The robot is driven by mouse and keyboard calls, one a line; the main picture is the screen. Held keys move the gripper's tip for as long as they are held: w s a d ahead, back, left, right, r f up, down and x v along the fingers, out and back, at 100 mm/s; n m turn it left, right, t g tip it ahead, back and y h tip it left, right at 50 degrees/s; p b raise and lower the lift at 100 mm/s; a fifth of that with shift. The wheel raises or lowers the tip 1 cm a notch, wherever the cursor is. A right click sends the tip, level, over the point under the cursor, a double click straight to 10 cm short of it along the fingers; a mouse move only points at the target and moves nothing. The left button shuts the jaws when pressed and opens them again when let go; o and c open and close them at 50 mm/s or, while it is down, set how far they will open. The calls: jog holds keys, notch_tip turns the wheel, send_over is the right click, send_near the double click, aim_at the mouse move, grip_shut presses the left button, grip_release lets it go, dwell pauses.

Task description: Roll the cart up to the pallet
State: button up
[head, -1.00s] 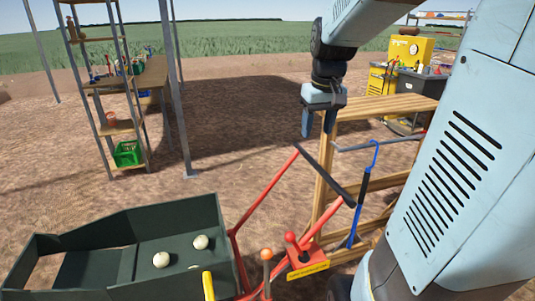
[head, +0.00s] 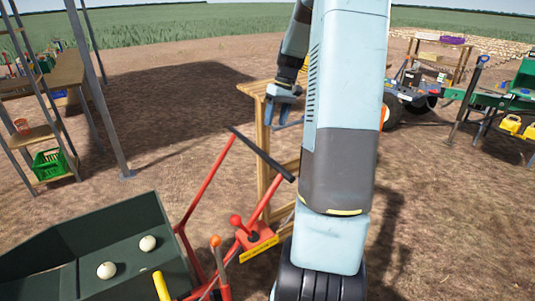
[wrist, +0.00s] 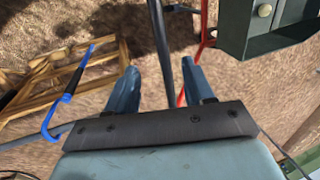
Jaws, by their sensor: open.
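A dark green tub (head: 130,235) stands at lower left with white onions (head: 148,243) in it. A red frame (head: 206,187) beside it ends in a black handle bar (head: 258,152); I take these for the cart, though how they join is partly out of view. My gripper (head: 276,118) is open and empty, pointing down beyond the bar. In the wrist view the black bar (wrist: 160,45) shows between my fingers, but I cannot tell whether they touch it. A wooden slatted frame (head: 262,165) stands behind my gripper, partly hidden by my arm. I cannot identify a pallet for certain.
A metal shelf with a green crate (head: 49,164) and a bench (head: 66,68) stand at left. A red lever base (head: 257,237) is near the front. Bare soil lies in the middle distance.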

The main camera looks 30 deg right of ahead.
aim_at(267, 155)
jog(key=x, duration=1.3)
jog(key=shift+a+f, duration=0.1)
jog(key=shift+f, duration=0.1)
jog(key=shift+c, duration=0.3)
grip_shut()
